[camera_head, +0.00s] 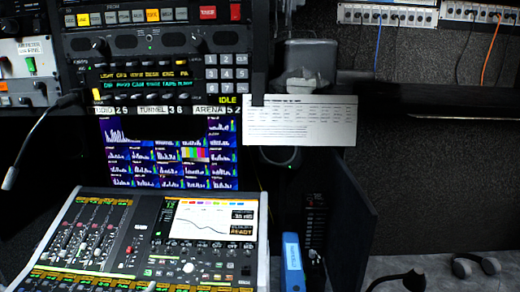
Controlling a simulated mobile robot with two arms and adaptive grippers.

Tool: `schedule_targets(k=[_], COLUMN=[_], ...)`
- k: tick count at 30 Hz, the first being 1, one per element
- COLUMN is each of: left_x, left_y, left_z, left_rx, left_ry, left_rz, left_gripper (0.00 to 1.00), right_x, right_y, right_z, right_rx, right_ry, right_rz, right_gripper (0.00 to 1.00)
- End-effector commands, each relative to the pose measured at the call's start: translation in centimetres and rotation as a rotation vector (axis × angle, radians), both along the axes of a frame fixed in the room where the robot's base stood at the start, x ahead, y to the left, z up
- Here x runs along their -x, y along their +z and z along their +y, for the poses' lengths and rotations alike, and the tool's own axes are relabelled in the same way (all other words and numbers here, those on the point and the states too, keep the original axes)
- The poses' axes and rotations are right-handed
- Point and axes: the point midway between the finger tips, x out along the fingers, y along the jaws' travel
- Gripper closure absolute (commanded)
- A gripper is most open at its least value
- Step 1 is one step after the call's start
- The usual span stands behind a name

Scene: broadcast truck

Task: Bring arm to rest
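Neither of my grippers shows in the head view, and no part of either arm can be made out. Whether they are open or shut is therefore not visible. The task names no other object.
A mixing console (150,240) fills the lower left, below a lit monitor (165,150). A gooseneck microphone (38,140) bends down at left. A white printed sheet (300,120) hangs at centre. A blue binder (292,262) stands below. A grey headset (475,265) lies at lower right.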

Motion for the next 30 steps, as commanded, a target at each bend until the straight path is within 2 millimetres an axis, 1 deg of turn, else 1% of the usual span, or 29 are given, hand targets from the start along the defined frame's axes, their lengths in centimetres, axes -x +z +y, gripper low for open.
schedule_targets(k=[1,2,3,5,6,9,12,15,20,26,29,30], left_x=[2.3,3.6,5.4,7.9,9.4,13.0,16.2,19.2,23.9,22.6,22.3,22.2], left_y=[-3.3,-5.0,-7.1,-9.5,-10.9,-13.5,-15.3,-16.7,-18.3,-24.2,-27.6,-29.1], left_z=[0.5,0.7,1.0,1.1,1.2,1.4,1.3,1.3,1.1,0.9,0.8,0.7], left_rx=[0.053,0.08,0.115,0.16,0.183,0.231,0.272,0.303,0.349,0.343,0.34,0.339], left_ry=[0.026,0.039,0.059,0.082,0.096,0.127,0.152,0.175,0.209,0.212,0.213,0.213], left_rz=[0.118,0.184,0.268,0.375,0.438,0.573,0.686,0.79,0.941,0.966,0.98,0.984], left_gripper=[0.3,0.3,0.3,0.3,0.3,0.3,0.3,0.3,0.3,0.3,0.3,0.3], right_x=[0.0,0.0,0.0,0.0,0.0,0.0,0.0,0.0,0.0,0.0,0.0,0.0], right_y=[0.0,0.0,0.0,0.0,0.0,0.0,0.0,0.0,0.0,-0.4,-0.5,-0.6], right_z=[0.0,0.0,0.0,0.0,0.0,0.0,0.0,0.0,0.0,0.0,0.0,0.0], right_rx=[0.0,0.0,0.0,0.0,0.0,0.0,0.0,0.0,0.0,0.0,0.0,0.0], right_ry=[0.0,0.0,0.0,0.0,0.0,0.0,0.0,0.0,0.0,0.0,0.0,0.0], right_rz=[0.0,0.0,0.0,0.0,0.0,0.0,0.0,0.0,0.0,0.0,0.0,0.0], right_gripper=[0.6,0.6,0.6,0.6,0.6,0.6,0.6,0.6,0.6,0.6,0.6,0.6])
